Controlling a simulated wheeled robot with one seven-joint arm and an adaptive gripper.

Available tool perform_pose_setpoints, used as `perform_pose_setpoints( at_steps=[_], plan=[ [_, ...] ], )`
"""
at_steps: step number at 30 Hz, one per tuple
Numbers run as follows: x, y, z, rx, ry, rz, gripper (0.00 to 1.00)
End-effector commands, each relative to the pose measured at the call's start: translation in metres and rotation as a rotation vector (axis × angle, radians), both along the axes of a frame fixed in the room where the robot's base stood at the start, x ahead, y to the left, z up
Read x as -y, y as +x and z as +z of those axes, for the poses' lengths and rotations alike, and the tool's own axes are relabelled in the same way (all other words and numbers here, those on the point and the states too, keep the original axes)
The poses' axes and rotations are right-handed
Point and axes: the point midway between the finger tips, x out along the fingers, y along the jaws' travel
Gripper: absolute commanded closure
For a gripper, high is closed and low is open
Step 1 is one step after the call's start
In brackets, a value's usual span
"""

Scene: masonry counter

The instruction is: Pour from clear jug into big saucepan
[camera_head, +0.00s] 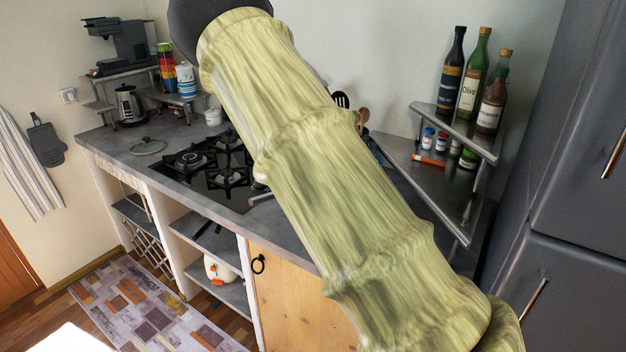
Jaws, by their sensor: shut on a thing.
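My own arm, in a pale yellow-green sleeve, crosses the middle of the view from lower right to the top. My gripper is not in view. I see no clear jug. I cannot make out the big saucepan; my arm covers the right part of the hob and the counter behind it. A small metallic piece (260,190) shows at the arm's left edge by the hob, too little of it to identify.
The black gas hob (205,172) is clear on its left side, with a pan lid (148,146) beside it. A coffee machine (120,45), kettle (130,105) and cups stand at the back left. Bottles (470,75) stand on a corner shelf (450,124). A grey fridge (570,170) bounds the right.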

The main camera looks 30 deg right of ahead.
Motion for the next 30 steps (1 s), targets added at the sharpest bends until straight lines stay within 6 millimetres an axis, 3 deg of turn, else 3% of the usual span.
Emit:
perform_pose_setpoints(
  at_steps=[30],
  plan=[
    [-0.0051,0.0071,0.0041,-0.068,-0.056,0.001,1.0]
  ],
)
